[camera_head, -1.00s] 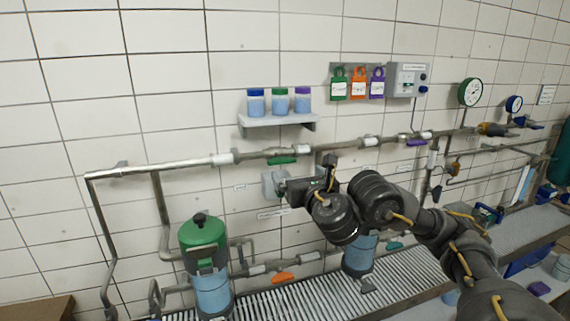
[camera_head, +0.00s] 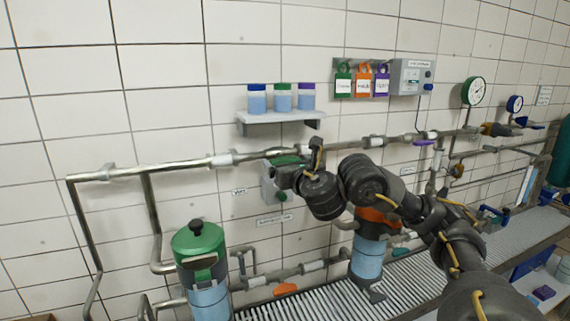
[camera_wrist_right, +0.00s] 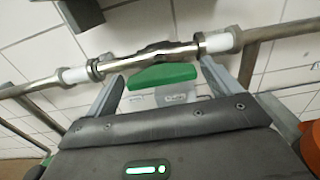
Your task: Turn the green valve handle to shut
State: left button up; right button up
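The green valve handle (camera_head: 284,160) hangs under the upper steel pipe, left of centre in the head view, partly hidden by my right gripper. In the right wrist view the green handle (camera_wrist_right: 161,76) lies roughly crosswise, just below the valve body on the pipe. My right gripper (camera_head: 292,162) is up at the pipe beside the handle. In the wrist view its two fingers (camera_wrist_right: 162,72) are spread apart, one on each side of the handle, with gaps visible. Whether a finger touches the handle cannot be told. My left gripper is not in view.
A shelf (camera_head: 282,118) with several jars sits above the pipe. A grey box (camera_head: 269,190) is on the wall below the handle. A green-lidded canister (camera_head: 198,242) stands lower left. An orange handle (camera_head: 285,289) and a purple handle (camera_head: 423,142) are on other pipe sections.

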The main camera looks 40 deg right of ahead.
jog(key=shift+d, duration=0.1)
jog(key=shift+c, duration=1.1)
jog(key=c, duration=0.5)
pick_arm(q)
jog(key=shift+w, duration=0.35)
pick_arm(e)
jog(key=shift+m, duration=0.3)
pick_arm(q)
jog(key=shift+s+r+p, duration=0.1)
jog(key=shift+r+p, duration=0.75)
pick_arm(e)
jog(key=shift+d+r+m, duration=0.1)
jog(key=shift+d+m, duration=0.05)
jog(key=shift+m, duration=8.65)
